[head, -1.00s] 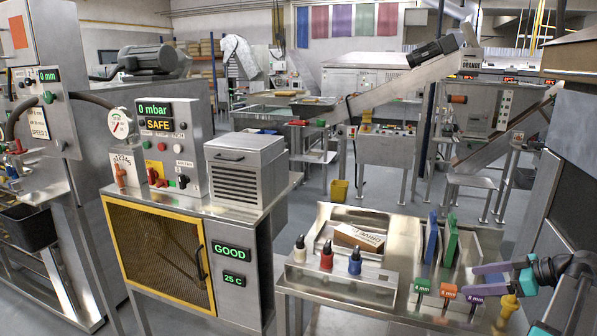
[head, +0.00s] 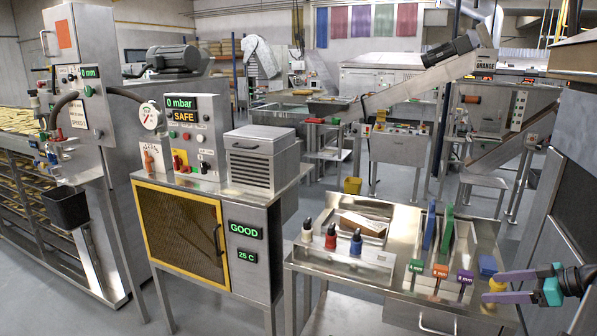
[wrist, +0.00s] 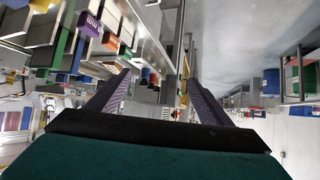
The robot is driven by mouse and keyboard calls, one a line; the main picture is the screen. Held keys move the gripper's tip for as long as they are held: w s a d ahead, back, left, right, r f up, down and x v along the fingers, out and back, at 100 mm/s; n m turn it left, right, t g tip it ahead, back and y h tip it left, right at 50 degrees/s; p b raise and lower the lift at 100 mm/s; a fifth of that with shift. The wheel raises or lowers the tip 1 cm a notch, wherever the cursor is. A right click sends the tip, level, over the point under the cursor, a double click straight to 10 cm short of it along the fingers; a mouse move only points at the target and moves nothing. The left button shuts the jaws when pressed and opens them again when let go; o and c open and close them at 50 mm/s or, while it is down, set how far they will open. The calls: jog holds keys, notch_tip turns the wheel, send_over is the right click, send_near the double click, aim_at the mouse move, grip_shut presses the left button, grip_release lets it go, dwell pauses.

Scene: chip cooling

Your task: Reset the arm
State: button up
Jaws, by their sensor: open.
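My gripper (head: 479,286) is at the right edge of the head view, over the right end of a steel work table (head: 340,283). Its purple fingers are apart. In the wrist view my gripper (wrist: 157,84) shows both fingers spread with nothing held between them. A yellow piece (head: 497,284) shows behind the fingers in the head view; whether they touch it I cannot tell. The arm comes in from the right and most of it is out of view.
The table carries dark-tipped bottles (head: 331,237), green (head: 447,228) and blue (head: 429,226) upright panels, and coloured tags (head: 440,271). A steel cabinet (head: 287,205) with a mesh door stands left. Grey floor (head: 350,195) shows behind the table.

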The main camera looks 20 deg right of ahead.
jog(key=w+a+f+n+g+y+b, duration=0.2)
jog(key=w+a+f, duration=0.55)
jog(key=a, duration=0.35)
jog(key=w+a+f+n+g+y+b, duration=0.1)
jog(key=w+a+f+g+y, duration=0.1)
jog(key=w+a+f, duration=0.6)
jog(key=s+a+f+n+g+y+b, duration=0.1)
jog(key=s+a+f+g+b, duration=0.15)
jog(key=a+f, duration=0.85)
jog(key=s+a+f+g+b, duration=0.1)
jog(key=s+a+f+g, duration=0.15)
jog(key=a+f, duration=0.85)
jog(key=s+a+f+m+g+h+b, duration=0.1)
jog(key=s+a+f+g+h+b, duration=0.4)
jog(key=s+a+f, duration=1.25)
jog(key=s+f+m+g+h+p, duration=0.2)
jog(key=s+f+g, duration=0.1)
jog(key=s+f, duration=0.5)
jog(key=s+d+f+m+t+h, duration=0.1)
jog(key=d+m+h, duration=0.2)
jog(key=d+m, duration=0.3)
jog(key=shift+s+f+m+t, duration=0.2)
jog(key=shift+s+m+t, duration=0.05)
jog(key=shift+m+t, duration=0.05)
